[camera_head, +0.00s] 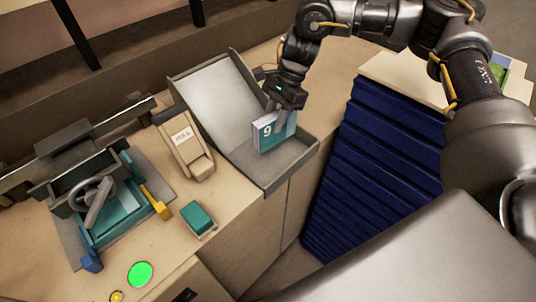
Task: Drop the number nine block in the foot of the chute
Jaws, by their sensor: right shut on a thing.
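The number nine block (266,137) is teal with a white 9 on its pale-edged face. My right gripper (279,113) is shut on its upper part and holds it upright over the lower end of the chute. The chute (217,97) is a grey tray with a pale sloping bed and low side walls. Its foot (291,160) is a dark, walled end at the counter's front edge. I cannot tell whether the block touches the chute floor. My left gripper is not in view.
Left of the chute stands a beige device (186,144) with a label. Further left is a teal and grey press-like machine (112,208). A small teal-topped block (198,217) and a green button (140,273) sit on the counter. Blue pleated material (370,165) lies right of the counter.

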